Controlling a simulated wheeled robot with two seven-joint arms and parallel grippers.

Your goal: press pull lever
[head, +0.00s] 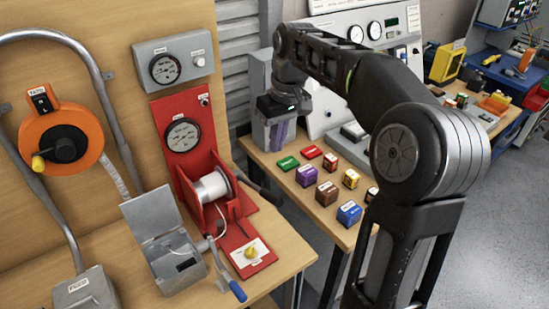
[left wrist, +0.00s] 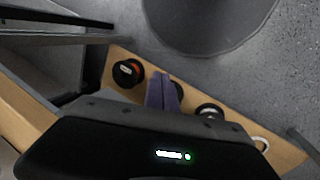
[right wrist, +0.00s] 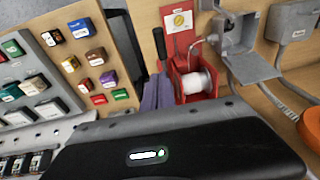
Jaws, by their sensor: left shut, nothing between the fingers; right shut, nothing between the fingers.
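The red pull station (head: 176,125) stands on the left bench, with a gauge and a white spool (head: 211,187). A black-handled lever (head: 262,189) sticks out from its right side. In the right wrist view the lever (right wrist: 159,45) shows just beyond my fingertips. My right gripper (head: 279,146) is shut and empty, pointing down above the right-hand table, apart from the lever. Its purple fingers also show in the right wrist view (right wrist: 157,77). My left gripper (left wrist: 163,77) is shut and empty in the left wrist view, and is not in the head view.
A crank with a blue handle (head: 238,291) and an open grey box (head: 176,265) sit at the front. An orange tape reel (head: 62,140) hangs at left. Several coloured blocks (head: 350,213) lie on the right-hand table. A gap separates the bench and table.

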